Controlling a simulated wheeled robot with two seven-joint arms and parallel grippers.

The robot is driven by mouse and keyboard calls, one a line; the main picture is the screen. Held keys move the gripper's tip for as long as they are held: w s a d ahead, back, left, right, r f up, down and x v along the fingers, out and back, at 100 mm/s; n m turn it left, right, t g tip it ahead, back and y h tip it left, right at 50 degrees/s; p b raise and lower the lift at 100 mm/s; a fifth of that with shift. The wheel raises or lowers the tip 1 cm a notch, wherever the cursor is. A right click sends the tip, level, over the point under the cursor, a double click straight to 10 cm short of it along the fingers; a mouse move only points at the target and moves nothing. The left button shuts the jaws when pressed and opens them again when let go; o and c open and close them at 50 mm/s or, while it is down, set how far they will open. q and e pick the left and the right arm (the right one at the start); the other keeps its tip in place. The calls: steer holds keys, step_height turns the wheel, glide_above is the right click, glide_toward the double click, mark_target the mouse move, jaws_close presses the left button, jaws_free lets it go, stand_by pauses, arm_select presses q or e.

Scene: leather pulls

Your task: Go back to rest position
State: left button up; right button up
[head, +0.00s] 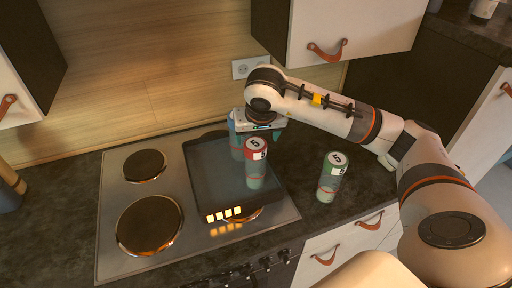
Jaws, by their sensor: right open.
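My right arm reaches in from the right. Its right gripper (264,128) hangs above the hob, open, just over and behind the red-topped can (256,163). That can is upright and marked 5. A blue can (236,136) stands behind it, partly hidden by the red can and the gripper. I cannot tell whether the gripper touches either can. My left gripper is not in view.
The hob (112,226) has round burners and a dark square panel (208,181) with several lit yellow squares. White cabinets (352,24) with leather pulls hang above. Drawers (345,238) with pulls lie below the counter. The counter (50,190) left of the hob is mostly clear.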

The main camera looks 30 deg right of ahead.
steer(key=shift+v, duration=1.15)
